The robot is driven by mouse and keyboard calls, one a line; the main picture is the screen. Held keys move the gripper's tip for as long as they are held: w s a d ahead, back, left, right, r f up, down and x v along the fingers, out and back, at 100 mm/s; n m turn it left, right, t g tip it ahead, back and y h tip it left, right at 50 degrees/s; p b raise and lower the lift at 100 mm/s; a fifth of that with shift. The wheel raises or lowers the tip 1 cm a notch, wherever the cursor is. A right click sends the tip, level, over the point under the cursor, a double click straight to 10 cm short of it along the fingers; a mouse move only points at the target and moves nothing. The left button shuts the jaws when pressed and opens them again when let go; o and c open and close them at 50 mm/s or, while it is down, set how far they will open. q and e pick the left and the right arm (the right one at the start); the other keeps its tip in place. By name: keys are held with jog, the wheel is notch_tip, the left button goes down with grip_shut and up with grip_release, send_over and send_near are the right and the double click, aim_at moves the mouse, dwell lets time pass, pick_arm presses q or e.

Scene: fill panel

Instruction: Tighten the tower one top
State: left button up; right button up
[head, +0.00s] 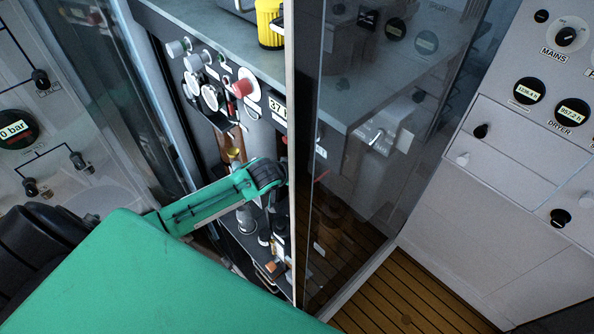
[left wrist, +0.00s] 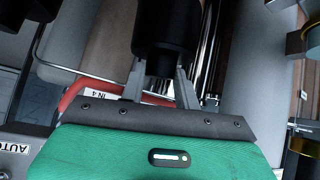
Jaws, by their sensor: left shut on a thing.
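My left gripper (left wrist: 160,78) shows in the left wrist view with its two grey fingers shut on a black cylindrical part (left wrist: 166,28). No label shows whether this part is the top of tower one, and its far end is cut off by the picture edge. In the head view my green left arm reaches into an open panel cabinet (head: 217,40). The gripper's fingers are hidden there behind the edge of the glass door (head: 340,240). My right gripper is in neither view.
A red curved part (left wrist: 70,97) and an "IN 4" label (left wrist: 103,94) lie close to the left finger. Chrome rods (left wrist: 209,45) stand to the right. In the head view, gauges and a red knob (head: 242,88) sit above my arm. A yellow part (head: 269,24) stands on top.

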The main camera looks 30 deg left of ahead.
pick_arm(q)
jog(key=shift+s+f+m+h, duration=0.15)
jog(key=shift+m+h, duration=0.55)
jog(key=shift+m, duration=0.1)
jog(key=o, duration=1)
jog(key=shift+a, duration=0.1)
jog(key=shift+s+a+r, duration=0.15)
jog(key=shift+s+r, duration=0.3)
jog(key=b+v, duration=0.3)
jog(key=v, duration=1)
jog(key=shift+a, duration=0.1)
